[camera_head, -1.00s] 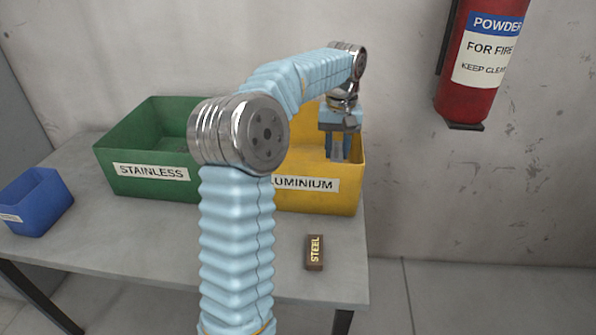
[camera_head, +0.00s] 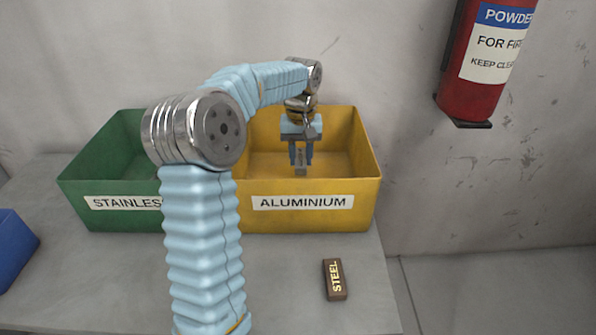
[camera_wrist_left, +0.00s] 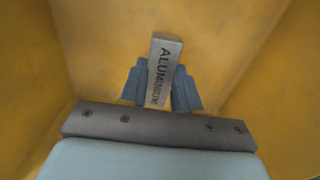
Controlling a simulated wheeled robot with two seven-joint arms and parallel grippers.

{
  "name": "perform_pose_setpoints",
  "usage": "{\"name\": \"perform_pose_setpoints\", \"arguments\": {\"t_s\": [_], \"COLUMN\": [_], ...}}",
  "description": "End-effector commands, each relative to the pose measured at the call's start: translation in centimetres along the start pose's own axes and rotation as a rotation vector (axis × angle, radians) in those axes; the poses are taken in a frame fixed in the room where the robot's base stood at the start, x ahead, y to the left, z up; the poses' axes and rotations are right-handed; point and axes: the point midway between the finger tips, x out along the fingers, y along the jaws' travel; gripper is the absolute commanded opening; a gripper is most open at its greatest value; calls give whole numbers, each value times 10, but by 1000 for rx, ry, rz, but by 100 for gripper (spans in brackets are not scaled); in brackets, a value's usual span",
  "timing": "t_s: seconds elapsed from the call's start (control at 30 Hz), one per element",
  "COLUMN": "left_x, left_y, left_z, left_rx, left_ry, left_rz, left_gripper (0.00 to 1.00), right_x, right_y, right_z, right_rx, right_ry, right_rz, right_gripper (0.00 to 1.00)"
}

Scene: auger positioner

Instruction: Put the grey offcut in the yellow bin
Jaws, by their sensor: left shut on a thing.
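The grey offcut (camera_wrist_left: 163,70), marked ALUMINIUM, is between the fingers of my left gripper (camera_wrist_left: 160,90), which is shut on it. In the head view the offcut (camera_head: 301,168) shows below the fingertips of my left gripper (camera_head: 300,160). The gripper points down inside the opening of the yellow bin (camera_head: 330,218), labelled ALUMINIUM. The bin's yellow walls (camera_wrist_left: 60,50) surround the offcut in the left wrist view. I cannot tell how far the offcut is above the bin floor. My right gripper is not in view.
A green bin (camera_head: 110,218) labelled STAINLESS stands left of the yellow one. A blue bin (camera_head: 12,245) is at the left edge. A brown STEEL block (camera_head: 335,280) lies on the grey table (camera_head: 290,290). A red extinguisher (camera_head: 468,95) hangs at the right.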

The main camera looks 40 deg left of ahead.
Motion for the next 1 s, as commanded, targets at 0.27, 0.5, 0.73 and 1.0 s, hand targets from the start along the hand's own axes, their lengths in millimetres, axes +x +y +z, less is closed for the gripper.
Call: {"name": "perform_pose_setpoints", "arguments": {"t_s": [0.27,0.5,0.73,1.0], "left_x": [35,42,45,45], "left_y": [0,0,0,0], "left_z": [0,0,0,0], "left_rx": [1,1,1,1], "left_ry": [-1,2,1,1], "left_rz": [-1,0,0,0], "left_gripper": [0,0,39,57], "right_x": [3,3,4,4], "right_y": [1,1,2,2], "right_z": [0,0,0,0], "right_rx": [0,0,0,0], "right_ry": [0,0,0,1], "right_rz": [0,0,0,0], "right_gripper": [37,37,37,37]}}
